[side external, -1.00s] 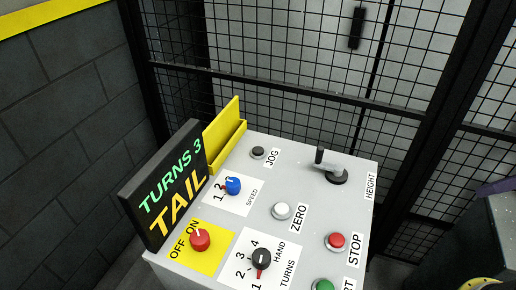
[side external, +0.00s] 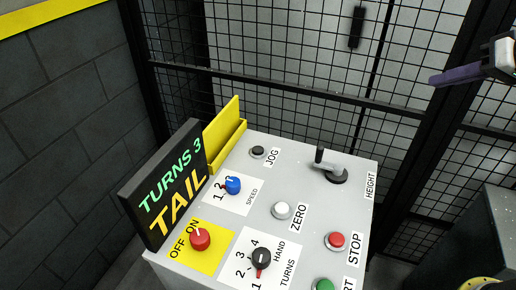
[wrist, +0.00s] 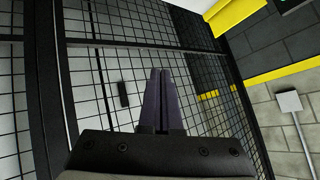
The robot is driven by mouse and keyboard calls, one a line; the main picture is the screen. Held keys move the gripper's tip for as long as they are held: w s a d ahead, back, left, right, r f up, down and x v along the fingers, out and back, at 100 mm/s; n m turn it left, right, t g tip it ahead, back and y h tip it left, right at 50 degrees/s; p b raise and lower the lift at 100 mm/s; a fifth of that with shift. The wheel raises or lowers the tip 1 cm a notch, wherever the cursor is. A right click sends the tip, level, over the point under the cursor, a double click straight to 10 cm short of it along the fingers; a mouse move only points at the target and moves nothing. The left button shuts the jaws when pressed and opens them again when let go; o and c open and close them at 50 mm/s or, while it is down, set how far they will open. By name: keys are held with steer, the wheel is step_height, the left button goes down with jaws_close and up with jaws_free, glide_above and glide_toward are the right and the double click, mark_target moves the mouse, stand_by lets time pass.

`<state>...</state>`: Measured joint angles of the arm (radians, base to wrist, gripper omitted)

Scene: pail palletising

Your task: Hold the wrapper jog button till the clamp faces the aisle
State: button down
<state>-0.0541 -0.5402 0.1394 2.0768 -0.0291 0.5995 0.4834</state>
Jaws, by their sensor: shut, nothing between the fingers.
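The jog button (side external: 258,152) is a small dark round button labelled JOG, at the far left of the grey control panel (side external: 260,180) in the side view. Nothing touches it. My gripper (side external: 434,80) is at the upper right of that view, well apart from the panel and to the right of the button. Its purple fingers are shut together and empty; they also show in the wrist view (wrist: 161,72), pointing toward the mesh fence. The display (side external: 165,190) reads TURNS 3 and TAIL. The clamp is not visible in either view.
A height lever (side external: 328,168) stands up beside the jog button, and a yellow holder (side external: 226,138) stands behind the display. The panel also has a zero button (side external: 282,210), a red stop button (side external: 337,240) and several knobs. A black mesh fence (side external: 290,90) runs behind it.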

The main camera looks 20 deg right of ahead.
steer(key=w+a+r+m, duration=0.15)
steer(key=w+a, duration=0.25)
steer(key=w, duration=0.8)
steer(key=n+g+y, duration=0.1)
steer(key=n+y, duration=0.1)
steer(key=y, duration=0.1)
glide_above(260, 151)
step_height(260, 151, down, 20)
steer(key=shift+f+m, duration=0.1)
steer(key=shift+m, duration=0.15)
steer(key=shift+f, duration=4.35)
steer(key=shift+f, duration=0.1)
